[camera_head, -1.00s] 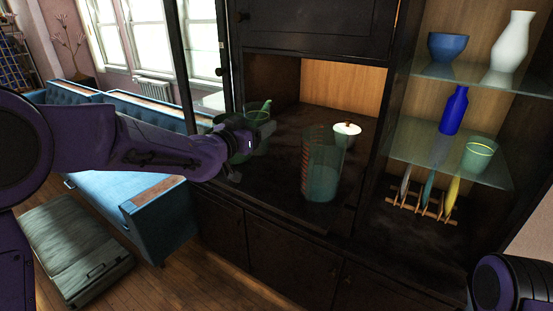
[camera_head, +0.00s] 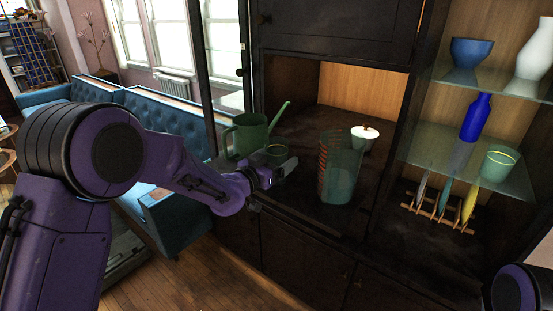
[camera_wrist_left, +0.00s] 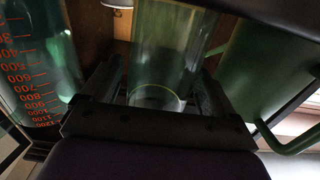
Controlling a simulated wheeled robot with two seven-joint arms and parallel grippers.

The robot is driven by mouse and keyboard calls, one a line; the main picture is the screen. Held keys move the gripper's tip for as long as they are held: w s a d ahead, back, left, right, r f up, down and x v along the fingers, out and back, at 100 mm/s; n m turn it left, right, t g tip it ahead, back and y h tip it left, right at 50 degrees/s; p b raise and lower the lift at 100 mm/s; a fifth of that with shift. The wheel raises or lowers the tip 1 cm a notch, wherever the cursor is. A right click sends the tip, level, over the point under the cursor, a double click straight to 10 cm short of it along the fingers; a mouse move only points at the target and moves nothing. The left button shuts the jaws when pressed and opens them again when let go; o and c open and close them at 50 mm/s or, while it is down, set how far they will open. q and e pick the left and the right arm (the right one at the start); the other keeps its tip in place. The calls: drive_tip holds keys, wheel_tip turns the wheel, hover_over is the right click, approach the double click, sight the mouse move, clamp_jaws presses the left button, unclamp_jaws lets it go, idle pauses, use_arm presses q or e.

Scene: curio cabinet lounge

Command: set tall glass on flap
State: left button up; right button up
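A green glass with a yellow ring near its rim (camera_head: 277,153) stands on the dark cabinet board (camera_head: 296,200), beside the green watering can (camera_head: 250,137). My left gripper (camera_head: 284,170) is low in front of it and hides its lower part. In the left wrist view the see-through glass (camera_wrist_left: 165,50) looks tall and shows between the two fingers of my left gripper (camera_wrist_left: 160,88). The fingers stand apart, with a gap showing at the glass's left side. I cannot tell where the flap's border lies on the dark board. My right gripper is out of view.
A clear measuring jug with red marks (camera_head: 340,170) stands right of the gripper; it also shows in the left wrist view (camera_wrist_left: 35,65). A white lidded pot (camera_head: 364,136) is behind it. Glass shelves (camera_head: 420,150) are at right. Bare board lies between gripper and jug.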

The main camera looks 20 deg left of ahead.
use_arm(q)
drive_tip(key=shift+r+p, duration=0.35)
drive_tip(key=shift+r, duration=0.1)
drive_tip(key=b+v, duration=0.2)
drive_tip(key=v, duration=0.1)
drive_tip(key=shift+s+a+f, duration=0.1)
drive_tip(key=shift+s+f, duration=0.05)
drive_tip(key=shift+f, duration=0.25)
drive_tip(key=b+v, duration=0.2)
drive_tip(key=v, duration=0.7)
drive_tip(key=s+a+f+n+g+y, duration=0.1)
drive_tip(key=s+f+n+g+y, duration=0.25)
drive_tip(key=f, duration=0.95)
drive_tip(key=s+a+f+n+g+y, duration=0.1)
drive_tip(key=s+f+n+g+y, duration=0.3)
drive_tip(key=f, duration=0.9)
drive_tip(key=s+a+f+n+g, duration=0.1)
drive_tip(key=s+f+g, duration=0.1)
drive_tip(key=s+f, duration=0.3)
drive_tip(key=s+a+f+n+g+y, duration=0.1)
drive_tip(key=s+f, duration=0.5)
drive_tip(key=s, duration=0.7)
drive_tip(key=s+a+f+n+g+y, duration=0.1)
drive_tip(key=s+a+f+g, duration=0.1)
drive_tip(key=s+f, duration=0.3)
drive_tip(key=s+g, duration=0.1)
drive_tip(key=s, duration=0.3)
drive_tip(key=shift+a+f, duration=0.2)
